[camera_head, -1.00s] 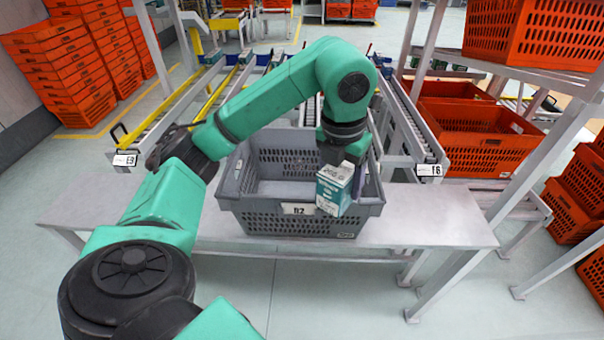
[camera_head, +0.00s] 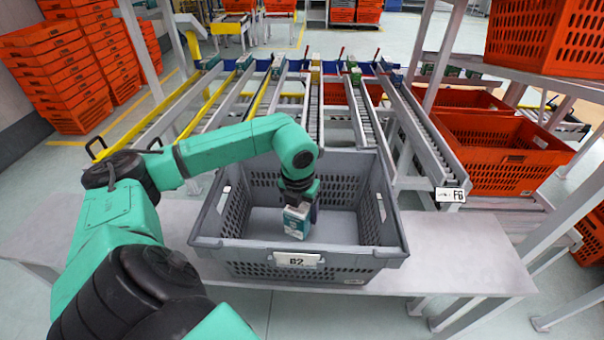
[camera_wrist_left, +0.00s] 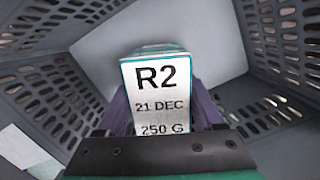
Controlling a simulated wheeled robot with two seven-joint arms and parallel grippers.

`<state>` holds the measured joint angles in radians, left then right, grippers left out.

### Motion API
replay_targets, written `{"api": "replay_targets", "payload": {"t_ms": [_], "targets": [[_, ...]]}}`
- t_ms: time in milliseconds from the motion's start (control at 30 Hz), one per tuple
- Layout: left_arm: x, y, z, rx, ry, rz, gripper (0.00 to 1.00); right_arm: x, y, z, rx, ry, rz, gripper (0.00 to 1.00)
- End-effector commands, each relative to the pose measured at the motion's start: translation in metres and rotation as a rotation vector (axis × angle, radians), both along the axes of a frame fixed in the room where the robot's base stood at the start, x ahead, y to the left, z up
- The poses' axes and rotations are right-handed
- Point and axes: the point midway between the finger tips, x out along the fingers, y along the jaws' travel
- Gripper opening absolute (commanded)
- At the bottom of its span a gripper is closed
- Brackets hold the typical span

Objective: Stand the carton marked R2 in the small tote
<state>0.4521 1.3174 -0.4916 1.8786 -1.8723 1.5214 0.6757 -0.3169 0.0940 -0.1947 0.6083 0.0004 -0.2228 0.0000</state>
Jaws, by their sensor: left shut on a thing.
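The small tote is a grey crate (camera_head: 300,272) on the table, with slotted walls and a label on its front that looks like B2 or R2. My left gripper (camera_head: 301,205) reaches down into it and is shut on the carton (camera_head: 297,222), which is white and teal and upright. In the left wrist view the carton (camera_wrist_left: 160,95) faces me with R2, 21 DEC and 250 G on its end, between the purple fingers. The tote floor (camera_wrist_left: 205,40) shows beyond it, otherwise bare. Whether the carton touches the floor I cannot tell. My right gripper is not in view.
The light grey table (camera_head: 470,260) has free room right of the tote. Roller lanes (camera_head: 430,140) run behind it, holding small cartons at their far ends. Orange totes stand on a rack at right (camera_head: 490,150) and in stacks at left (camera_head: 60,80).

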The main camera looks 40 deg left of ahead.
Motion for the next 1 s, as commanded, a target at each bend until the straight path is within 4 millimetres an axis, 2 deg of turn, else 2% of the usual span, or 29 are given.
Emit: {"api": "replay_targets", "payload": {"t_ms": [33,267,400,833,867,900,933,1000], "targets": [[-0.001,-0.001,-0.010,-0.003,0.003,0.001,0.00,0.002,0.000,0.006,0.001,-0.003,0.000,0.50],[0.000,-0.001,-0.051,-0.004,0.002,0.001,0.00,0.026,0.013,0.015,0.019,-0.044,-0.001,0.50],[0.000,-0.001,-0.072,-0.003,0.000,0.000,0.00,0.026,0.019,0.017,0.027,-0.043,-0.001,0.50],[0.001,0.000,-0.081,-0.001,-0.002,0.000,0.00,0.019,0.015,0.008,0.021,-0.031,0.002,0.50],[0.001,0.000,-0.080,-0.001,-0.001,0.000,0.76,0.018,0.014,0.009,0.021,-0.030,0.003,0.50],[0.001,0.000,-0.080,-0.001,-0.001,0.000,0.92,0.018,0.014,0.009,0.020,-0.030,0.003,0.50],[0.001,0.000,-0.080,-0.001,-0.001,0.000,0.98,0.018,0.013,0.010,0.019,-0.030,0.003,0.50],[0.001,0.000,-0.079,-0.001,-0.001,0.000,0.98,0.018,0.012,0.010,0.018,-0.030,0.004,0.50]]}}
